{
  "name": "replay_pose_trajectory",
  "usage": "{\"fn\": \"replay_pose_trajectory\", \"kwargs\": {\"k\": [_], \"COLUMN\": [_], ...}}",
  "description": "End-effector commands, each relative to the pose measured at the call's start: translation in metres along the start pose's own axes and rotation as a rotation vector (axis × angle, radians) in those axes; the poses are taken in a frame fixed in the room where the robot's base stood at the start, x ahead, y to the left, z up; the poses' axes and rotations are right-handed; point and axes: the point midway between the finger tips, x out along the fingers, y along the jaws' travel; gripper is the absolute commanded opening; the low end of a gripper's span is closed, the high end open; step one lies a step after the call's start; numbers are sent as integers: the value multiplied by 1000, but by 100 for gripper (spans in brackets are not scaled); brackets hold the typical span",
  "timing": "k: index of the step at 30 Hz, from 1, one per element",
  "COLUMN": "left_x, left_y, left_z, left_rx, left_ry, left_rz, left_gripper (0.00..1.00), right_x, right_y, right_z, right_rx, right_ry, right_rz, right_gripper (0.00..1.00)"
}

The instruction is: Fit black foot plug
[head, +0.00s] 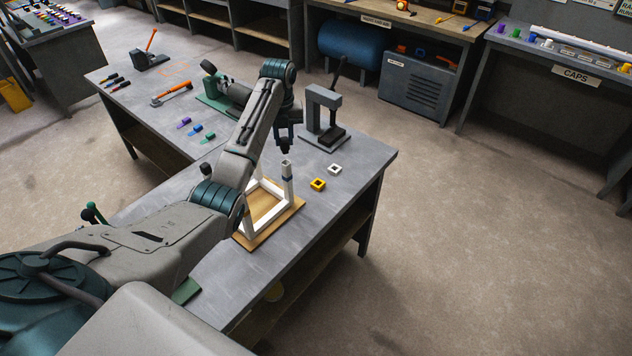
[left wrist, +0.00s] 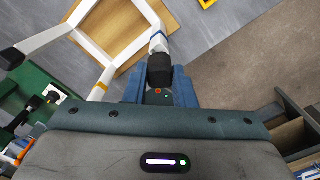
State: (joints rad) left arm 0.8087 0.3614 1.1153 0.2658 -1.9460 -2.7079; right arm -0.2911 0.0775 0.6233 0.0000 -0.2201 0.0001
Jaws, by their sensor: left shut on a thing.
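The white chair frame (head: 251,222) stands on a wooden board (head: 262,232) on the grey workbench. Its upright leg (head: 287,171) has a dark blue band and a grey open top; the leg (left wrist: 157,42) also shows in the left wrist view. My left gripper (head: 285,147) points down just above this leg. In the left wrist view its blue fingers (left wrist: 160,92) are shut on the black foot plug (left wrist: 159,69). The plug lines up closely with the leg end there. In the head view a small gap shows between them. My right gripper is out of view.
A yellow square ring (head: 318,184) and a white square ring (head: 334,169) lie right of the frame. A grey press (head: 322,122) stands behind. Small coloured parts (head: 195,129) and an orange-handled tool (head: 172,94) lie at the left.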

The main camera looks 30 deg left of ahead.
Motion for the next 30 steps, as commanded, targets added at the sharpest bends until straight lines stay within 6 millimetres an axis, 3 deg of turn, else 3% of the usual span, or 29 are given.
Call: {"fn": "replay_pose_trajectory", "kwargs": {"k": [5,14,30], "left_x": [0,-1,23], "left_y": [0,0,0], "left_z": [0,3,3], "left_rx": [0,-1,-1], "left_ry": [-1,-1,0], "left_rz": [0,0,1], "left_gripper": [1,1,1], "right_x": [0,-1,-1], "right_y": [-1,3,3], "right_z": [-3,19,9], "right_rx": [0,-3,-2], "right_ry": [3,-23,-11], "right_rz": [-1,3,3], "right_gripper": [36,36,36]}}
